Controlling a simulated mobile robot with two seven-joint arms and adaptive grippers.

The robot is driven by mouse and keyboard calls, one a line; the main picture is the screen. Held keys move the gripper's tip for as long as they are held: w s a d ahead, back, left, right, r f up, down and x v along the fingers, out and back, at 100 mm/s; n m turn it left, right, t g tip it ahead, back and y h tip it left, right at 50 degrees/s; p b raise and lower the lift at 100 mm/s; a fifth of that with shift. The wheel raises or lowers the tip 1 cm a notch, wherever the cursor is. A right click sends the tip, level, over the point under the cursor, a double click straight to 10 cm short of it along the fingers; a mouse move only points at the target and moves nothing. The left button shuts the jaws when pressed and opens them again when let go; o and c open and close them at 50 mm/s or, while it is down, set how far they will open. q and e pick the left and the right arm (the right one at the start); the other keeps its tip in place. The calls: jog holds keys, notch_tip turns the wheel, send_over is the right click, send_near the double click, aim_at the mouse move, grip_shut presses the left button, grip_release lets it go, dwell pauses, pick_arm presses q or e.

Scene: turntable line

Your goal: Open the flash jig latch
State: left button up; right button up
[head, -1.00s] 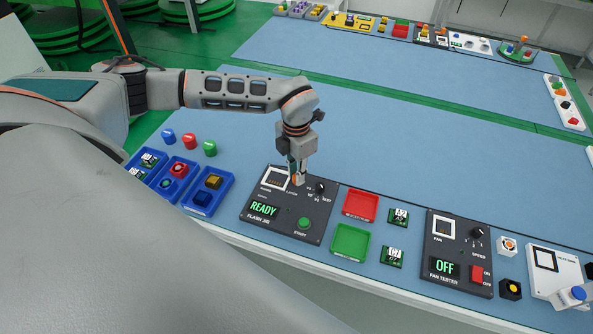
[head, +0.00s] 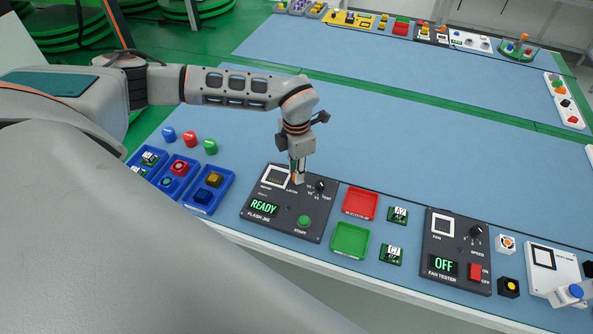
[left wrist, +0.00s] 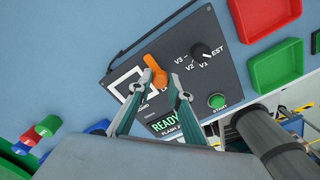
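The flash jig (head: 286,232) is a dark panel with a green READY display, a green start button and a selector knob (head: 320,187). Its latch (left wrist: 155,72) is an orange lever beside the white-framed board nest (left wrist: 124,84) in the left wrist view. My left gripper (head: 297,177) points down over the latch in the head view and hides most of it. In the left wrist view my left gripper (left wrist: 157,84) is open, with one fingertip on each side of the latch and gaps visible. I cannot tell whether either finger touches it. My right gripper is not in view.
A red tray (head: 360,204) and a green tray (head: 350,241) stand right of the jig. Blue bins (head: 226,180) with parts stand to its left. The fan tester (head: 457,252) is farther right. The blue table behind the jig is mostly clear.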

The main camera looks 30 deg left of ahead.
pick_arm(q)
jog(key=shift+o, duration=0.9)
jog(key=shift+r, duration=0.1)
notch_tip(320, 180, up, 12)
jog(key=shift+s, duration=0.1)
